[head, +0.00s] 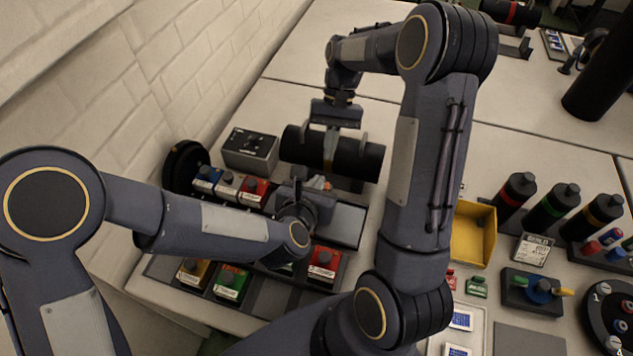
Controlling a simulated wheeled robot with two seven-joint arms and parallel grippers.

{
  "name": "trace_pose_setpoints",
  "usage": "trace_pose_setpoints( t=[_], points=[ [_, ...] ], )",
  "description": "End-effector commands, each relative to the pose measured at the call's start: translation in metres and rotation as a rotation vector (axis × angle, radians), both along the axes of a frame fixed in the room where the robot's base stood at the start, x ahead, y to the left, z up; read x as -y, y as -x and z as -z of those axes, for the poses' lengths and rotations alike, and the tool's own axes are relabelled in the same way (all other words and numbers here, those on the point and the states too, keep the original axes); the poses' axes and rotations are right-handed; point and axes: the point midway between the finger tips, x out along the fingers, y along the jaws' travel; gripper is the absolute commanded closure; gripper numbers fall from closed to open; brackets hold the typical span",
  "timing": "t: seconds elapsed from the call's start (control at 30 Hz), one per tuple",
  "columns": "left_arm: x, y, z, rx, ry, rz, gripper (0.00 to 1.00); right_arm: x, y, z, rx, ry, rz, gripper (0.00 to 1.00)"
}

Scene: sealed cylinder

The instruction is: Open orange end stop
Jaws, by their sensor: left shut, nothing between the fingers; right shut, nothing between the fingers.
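A black cylinder (361,160) lies sideways in a grey holder on the bench, in the upper middle of the head view. A small orange piece (318,183) shows just in front of it, partly hidden by my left gripper; I cannot tell for certain that it is the orange end stop. My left gripper (311,187) is shut and empty, close beside that orange piece. Whether they touch is unclear. My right gripper (331,146) reaches down from behind onto the middle of the cylinder. It is shut with nothing held.
A grey box (250,151) and a black disc (186,167) stand left of the cylinder. Red (325,264) and green (232,283) labelled blocks sit in front. A yellow bin (472,235) and several dark bottles (548,207) stand right.

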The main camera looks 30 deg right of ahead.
Motion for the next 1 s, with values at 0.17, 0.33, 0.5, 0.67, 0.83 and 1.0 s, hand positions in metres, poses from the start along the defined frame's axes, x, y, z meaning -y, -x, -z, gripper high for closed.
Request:
trace_pose_setpoints(
  t=[0.17,0.33,0.5,0.67,0.83,1.0],
  points=[
    [0.0000,0.0000,0.0000,0.000,0.000,0.000,1.00,0.0000,0.0000,0.0000,0.000,0.000,0.000,1.00],
    [0.0000,0.0000,0.0000,0.000,0.000,0.000,1.00,0.0000,0.0000,0.0000,0.000,0.000,0.000,0.97],
    [0.0000,0.0000,0.0000,0.000,0.000,0.000,1.00,0.0000,0.0000,0.0000,0.000,0.000,0.000,0.75],
    [0.0000,0.0000,0.0000,0.000,0.000,0.000,1.00,0.0000,0.0000,0.0000,0.000,0.000,0.000,0.56],
    [0.0000,0.0000,0.0000,0.000,0.000,0.000,1.00,0.0000,0.0000,0.0000,0.000,0.000,0.000,0.56],
    [0.0000,0.0000,-0.0001,0.000,0.000,0.000,1.00,0.0021,-0.0023,-0.0042,0.002,0.000,0.001,0.56]
  ],
)
